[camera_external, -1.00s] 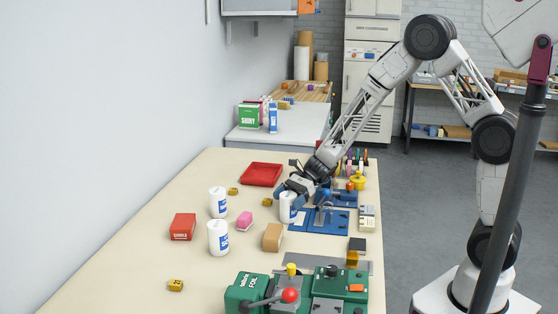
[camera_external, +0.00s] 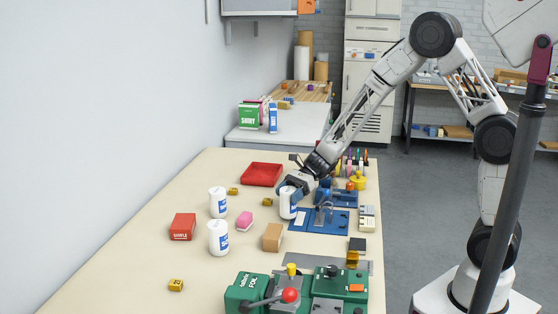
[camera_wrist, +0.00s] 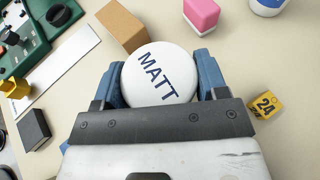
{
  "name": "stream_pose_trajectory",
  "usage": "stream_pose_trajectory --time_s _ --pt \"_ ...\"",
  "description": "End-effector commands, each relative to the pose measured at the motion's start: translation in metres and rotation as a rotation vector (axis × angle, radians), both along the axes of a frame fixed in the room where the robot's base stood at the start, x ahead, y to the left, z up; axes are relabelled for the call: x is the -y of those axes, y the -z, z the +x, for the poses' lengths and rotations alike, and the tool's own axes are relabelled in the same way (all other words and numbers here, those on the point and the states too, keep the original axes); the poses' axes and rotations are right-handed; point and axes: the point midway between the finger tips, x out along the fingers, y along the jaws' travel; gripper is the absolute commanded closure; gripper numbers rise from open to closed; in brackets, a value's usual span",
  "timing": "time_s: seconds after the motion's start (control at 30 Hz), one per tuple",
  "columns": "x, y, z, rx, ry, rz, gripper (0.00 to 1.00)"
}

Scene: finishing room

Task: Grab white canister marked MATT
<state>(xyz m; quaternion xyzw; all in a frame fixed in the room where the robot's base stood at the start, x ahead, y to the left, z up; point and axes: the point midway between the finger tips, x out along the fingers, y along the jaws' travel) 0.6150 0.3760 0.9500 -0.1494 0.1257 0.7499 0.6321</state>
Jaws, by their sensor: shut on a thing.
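The white canister marked MATT (camera_wrist: 160,74) sits between the two blue fingers of my gripper (camera_wrist: 160,82) in the wrist view, its round lid and dark lettering facing the camera. In the external view the canister (camera_external: 288,203) is upright with a blue label, and my gripper (camera_external: 292,187) is shut on it from behind. Its base is at or very near the tabletop; I cannot tell whether it touches.
Two similar white canisters (camera_external: 218,203) (camera_external: 218,238) stand to the left. A pink block (camera_external: 244,221) and a tan block (camera_external: 272,237) are near. A blue fixture (camera_external: 325,220) is at the right, a green machine (camera_external: 250,290) in front, and a red tray (camera_external: 261,174) behind.

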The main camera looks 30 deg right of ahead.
Motion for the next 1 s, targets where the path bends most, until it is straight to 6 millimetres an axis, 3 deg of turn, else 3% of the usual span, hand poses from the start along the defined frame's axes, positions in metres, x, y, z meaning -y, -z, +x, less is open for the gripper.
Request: stream_pose_trajectory --time_s 0.5,1.0 --pt "0.0 -0.071 0.0 0.001 0.001 0.001 0.67" --pt "0.0 -0.081 0.0 0.0 0.0 0.001 0.67"
